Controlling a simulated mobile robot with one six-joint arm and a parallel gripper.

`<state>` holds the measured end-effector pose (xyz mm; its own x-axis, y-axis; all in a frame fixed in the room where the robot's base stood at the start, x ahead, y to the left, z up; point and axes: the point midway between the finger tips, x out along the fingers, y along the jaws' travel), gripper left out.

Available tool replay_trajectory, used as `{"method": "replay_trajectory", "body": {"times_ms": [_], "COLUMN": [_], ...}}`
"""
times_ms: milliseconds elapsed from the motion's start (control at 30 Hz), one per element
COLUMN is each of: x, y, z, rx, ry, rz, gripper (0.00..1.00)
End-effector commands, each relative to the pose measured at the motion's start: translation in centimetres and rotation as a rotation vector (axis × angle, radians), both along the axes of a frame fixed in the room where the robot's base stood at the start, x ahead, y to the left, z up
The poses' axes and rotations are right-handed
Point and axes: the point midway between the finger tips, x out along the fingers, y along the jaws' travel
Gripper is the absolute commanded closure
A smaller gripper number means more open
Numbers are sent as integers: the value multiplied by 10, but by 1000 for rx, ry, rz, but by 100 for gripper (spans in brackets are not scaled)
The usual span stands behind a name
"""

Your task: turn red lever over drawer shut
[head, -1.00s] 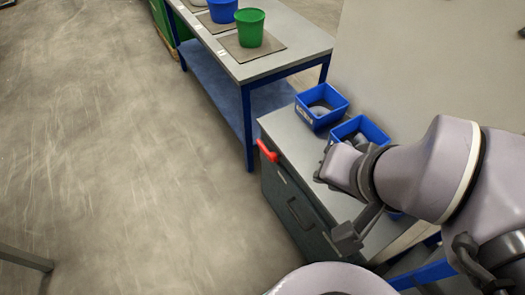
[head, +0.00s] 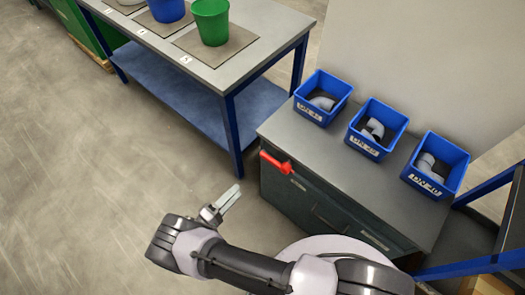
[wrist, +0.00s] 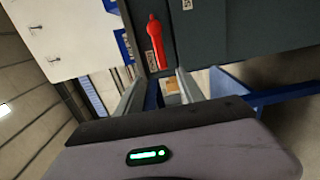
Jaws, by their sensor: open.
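The red lever (head: 275,162) is on the front of the grey drawer cabinet (head: 345,208), near its top left corner, above a drawer front. In the wrist view the red lever (wrist: 156,42) stands upright in the picture, just beyond and above the fingertips. My gripper (head: 229,199) is in front of the cabinet, left of and below the lever in the head view, apart from it. In the wrist view its two fingers (wrist: 157,85) are spread with no object held between them. The lever looks fully visible in both views.
Three blue bins (head: 376,131) with grey pipe fittings stand on the cabinet top. A workbench (head: 235,70) with blue legs holds a green bucket (head: 211,22) and a blue bucket (head: 167,8) behind. The floor (head: 90,170) left of the cabinet is clear.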

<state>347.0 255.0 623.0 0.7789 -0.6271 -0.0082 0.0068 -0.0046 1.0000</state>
Motion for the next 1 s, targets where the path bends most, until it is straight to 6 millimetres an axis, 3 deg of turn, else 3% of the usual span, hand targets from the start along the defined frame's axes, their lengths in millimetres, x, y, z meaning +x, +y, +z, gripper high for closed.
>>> {"method": "replay_trajectory", "body": {"times_ms": [167,600,800,1000], "x": [15,113,132,135], "y": [-14,-91,-106,-108], "z": [-4,-6,-5,-4], "rx": [-7,-6,-6,-6], "ry": [-10,-7,-6,-6], "rz": [15,13,15,15], "gripper": [55,55,55,55]}}
